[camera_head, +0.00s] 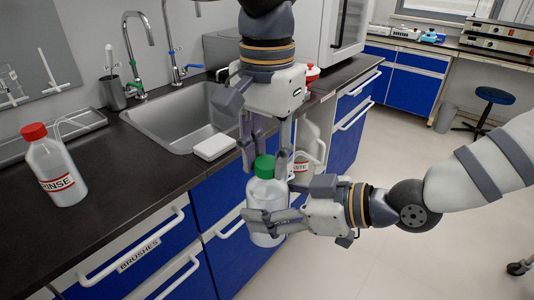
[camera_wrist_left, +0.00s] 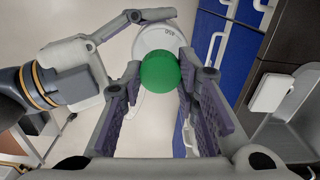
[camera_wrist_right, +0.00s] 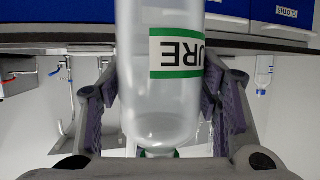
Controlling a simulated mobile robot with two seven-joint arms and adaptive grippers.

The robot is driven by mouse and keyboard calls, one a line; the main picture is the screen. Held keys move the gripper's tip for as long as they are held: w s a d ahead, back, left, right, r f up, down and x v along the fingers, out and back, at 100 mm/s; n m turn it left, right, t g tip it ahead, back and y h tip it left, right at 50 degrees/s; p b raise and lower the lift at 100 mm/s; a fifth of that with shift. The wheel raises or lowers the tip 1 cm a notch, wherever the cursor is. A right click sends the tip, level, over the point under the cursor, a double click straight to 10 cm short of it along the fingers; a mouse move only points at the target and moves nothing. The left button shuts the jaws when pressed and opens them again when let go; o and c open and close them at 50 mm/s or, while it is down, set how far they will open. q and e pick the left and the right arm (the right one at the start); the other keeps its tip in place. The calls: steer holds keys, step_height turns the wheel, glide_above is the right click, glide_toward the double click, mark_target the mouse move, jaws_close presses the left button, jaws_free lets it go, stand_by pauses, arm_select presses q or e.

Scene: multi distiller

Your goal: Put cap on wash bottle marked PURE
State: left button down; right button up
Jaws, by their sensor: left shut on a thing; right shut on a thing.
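The wash bottle (camera_head: 265,200) is translucent white and held roughly upright in front of the counter. Its green-bordered label reads "URE" upside down in the right wrist view (camera_wrist_right: 178,52), the rest hidden. My right gripper (camera_head: 272,221) is shut around the bottle's body from the right. The green cap (camera_head: 264,167) is at the bottle's top; it also shows in the left wrist view (camera_wrist_left: 160,73). My left gripper (camera_head: 263,157) points down from above and is shut on the cap. I cannot tell whether the cap is seated on the neck.
A red-capped bottle marked RINSE (camera_head: 55,170) stands on the dark counter at left. A sink (camera_head: 180,118) and a white block (camera_head: 214,146) are behind my grippers. Another bottle with a red-edged label (camera_head: 304,165) is partly hidden behind.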

arm_select(q)
steer(key=m, duration=0.3)
steer(key=shift+m, duration=0.4)
steer(key=m, duration=0.4)
steer(key=shift+m, duration=0.4)
steer(key=c, duration=1.2)
jaws_free()
steer(key=shift+r, duration=2.3)
